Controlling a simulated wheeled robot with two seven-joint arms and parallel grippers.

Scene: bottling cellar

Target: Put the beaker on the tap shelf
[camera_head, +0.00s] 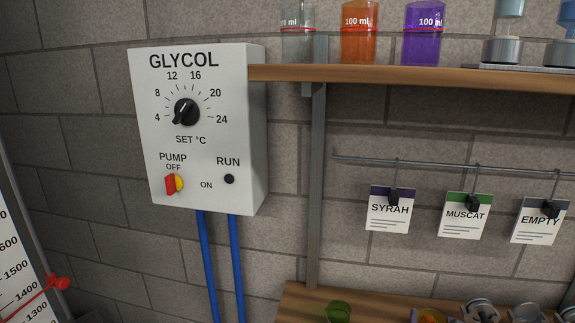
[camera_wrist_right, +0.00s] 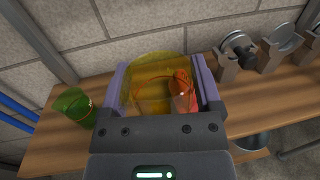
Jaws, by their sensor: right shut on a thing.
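My right gripper (camera_wrist_right: 160,82) is shut on a yellow see-through beaker (camera_wrist_right: 150,75), with one purple finger on each side of it. A red shape (camera_wrist_right: 183,92) shows in or through the beaker; I cannot tell which. In the head view only the top of the right gripper (camera_head: 430,316) shows at the bottom edge, with the yellow beaker between its fingers. Below it is a wooden shelf (camera_wrist_right: 50,145), also in the head view (camera_head: 300,304). A higher wooden shelf (camera_head: 370,75) holds several beakers. I cannot tell which is the tap shelf. My left gripper is not in view.
A green beaker (camera_wrist_right: 74,107) stands on the lower shelf, left of the held one. Metal fittings (camera_wrist_right: 238,50) stand to the right. Cards hang from a rail (camera_head: 440,163) above. A glycol control box (camera_head: 255,130) with blue pipes (camera_head: 237,260) is at the left.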

